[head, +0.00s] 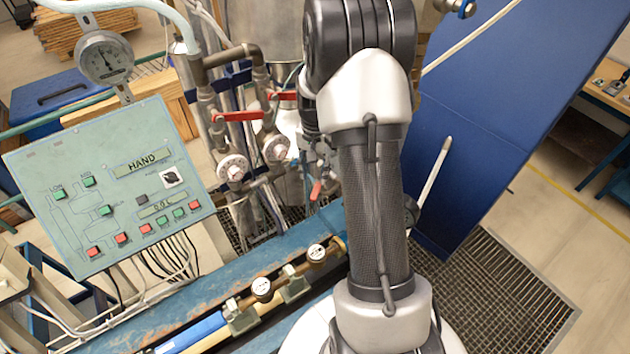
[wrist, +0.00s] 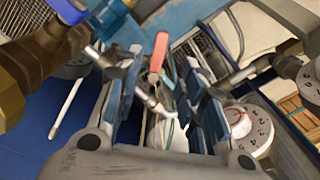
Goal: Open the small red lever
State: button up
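The small red lever (wrist: 158,52) shows in the wrist view, between the two blue-padded fingers of my gripper (wrist: 164,66). My gripper is open, with a gap on both sides of the lever. I cannot tell whether the lever lies fully between the pads or just beyond them. In the head view the small red lever (head: 316,190) shows as a short red piece just left of my arm, low among the pipes. My gripper is mostly hidden behind my arm there.
Two larger red levers (head: 238,116) (head: 283,95) sit on the upright pipes. A green control panel (head: 110,185) stands at left, with a gauge (head: 104,57) above it. In the wrist view, pipes and a round numbered dial (wrist: 248,128) stand close to the fingers.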

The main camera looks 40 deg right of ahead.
jog(key=shift+r, duration=1.65)
jog(key=shift+c, duration=0.2)
